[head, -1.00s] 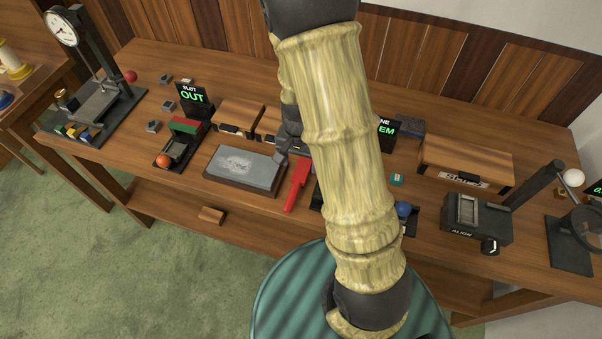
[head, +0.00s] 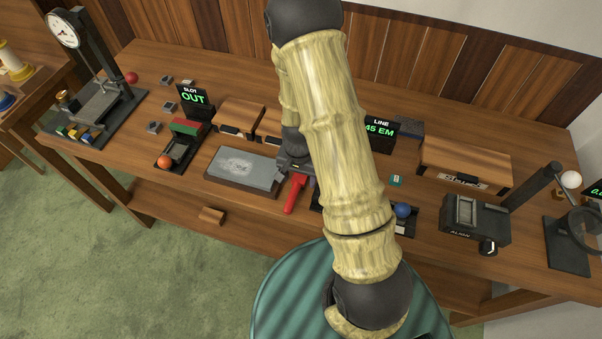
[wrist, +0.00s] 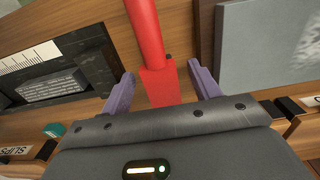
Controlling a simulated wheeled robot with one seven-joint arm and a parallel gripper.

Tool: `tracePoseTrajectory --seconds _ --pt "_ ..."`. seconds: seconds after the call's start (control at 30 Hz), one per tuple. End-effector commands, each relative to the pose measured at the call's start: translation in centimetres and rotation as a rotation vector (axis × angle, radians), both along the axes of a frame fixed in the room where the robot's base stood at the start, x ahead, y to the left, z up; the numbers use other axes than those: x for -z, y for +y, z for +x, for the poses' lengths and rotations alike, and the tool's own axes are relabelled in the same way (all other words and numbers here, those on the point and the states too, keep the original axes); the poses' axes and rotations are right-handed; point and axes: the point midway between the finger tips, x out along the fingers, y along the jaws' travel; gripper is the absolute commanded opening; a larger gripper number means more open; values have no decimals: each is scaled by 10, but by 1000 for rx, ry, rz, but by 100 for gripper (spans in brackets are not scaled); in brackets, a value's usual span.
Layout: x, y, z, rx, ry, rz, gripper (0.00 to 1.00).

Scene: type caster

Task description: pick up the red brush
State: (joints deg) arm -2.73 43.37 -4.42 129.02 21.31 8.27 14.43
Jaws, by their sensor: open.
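The red brush (head: 294,193) lies on the workbench, just right of the grey stone slab, partly covered by my gripper in the head view. In the wrist view the red brush (wrist: 152,50) runs from the top edge down between my fingers, with its wider block end near my palm. My gripper (wrist: 165,85) is open, with one purple finger on each side of the brush and a visible gap on both sides. In the head view my gripper (head: 297,170) is mostly hidden behind my arm; its height above the bench is hard to tell.
The grey slab (head: 244,167) lies close on the brush's left. A dark tray with a ruler (wrist: 60,70) is on its other side. Wooden boxes (head: 240,117) and the LINE display (head: 382,132) stand behind. A blue ball (head: 403,210) sits to the right.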

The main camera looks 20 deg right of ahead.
Motion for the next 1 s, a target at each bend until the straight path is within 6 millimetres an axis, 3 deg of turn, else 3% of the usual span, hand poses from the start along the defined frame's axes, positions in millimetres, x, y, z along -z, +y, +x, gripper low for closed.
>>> tracePoseTrajectory --seconds 0.17,0.7,1.0 --pt "12 0 0 0 1 1 62" --pt "13 0 0 0 -1 1 60" --pt "13 0 0 0 -1 1 2"
